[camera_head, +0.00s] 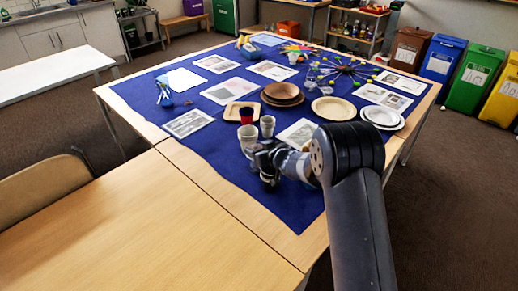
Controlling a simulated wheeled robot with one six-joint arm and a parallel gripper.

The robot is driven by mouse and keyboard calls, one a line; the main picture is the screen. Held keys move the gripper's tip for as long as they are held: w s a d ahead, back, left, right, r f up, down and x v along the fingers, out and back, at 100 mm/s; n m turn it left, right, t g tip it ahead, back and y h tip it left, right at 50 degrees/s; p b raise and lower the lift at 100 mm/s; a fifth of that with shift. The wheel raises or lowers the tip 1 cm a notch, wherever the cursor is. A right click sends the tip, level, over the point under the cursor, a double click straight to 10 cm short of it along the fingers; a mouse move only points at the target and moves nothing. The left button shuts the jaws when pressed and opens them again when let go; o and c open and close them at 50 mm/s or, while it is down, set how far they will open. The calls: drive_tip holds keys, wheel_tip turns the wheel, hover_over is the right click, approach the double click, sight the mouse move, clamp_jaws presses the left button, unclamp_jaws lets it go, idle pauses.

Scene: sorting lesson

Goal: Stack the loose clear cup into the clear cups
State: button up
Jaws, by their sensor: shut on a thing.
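My gripper (256,156) is low over the near part of the blue cloth, pointing left in the picture. It is shut at a pale, whitish cup (248,134); the gripper covers the cup's lower part, and the exact contact is too small to see. Small clear cups (311,80) stand further back, right of the brown bowls, apart from my gripper. They are too small to tell which are stacked and which is loose.
A red cup (246,114) and a beige cup (267,126) stand just beyond my gripper. Brown bowls (283,93), a tan plate (334,108), white plates (382,116) and a square tray (240,109) lie further back. The blue cloth (213,157) left of my gripper is clear.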

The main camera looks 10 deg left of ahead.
drive_tip(key=o, duration=1.2)
drive_tip(key=shift+f, duration=0.15)
drive_tip(key=shift+c, duration=0.2)
drive_tip(key=shift+r+p, duration=0.45)
drive_tip(key=shift+r, duration=0.2)
drive_tip(key=v, duration=1.2)
drive_tip(key=shift+b, duration=0.35)
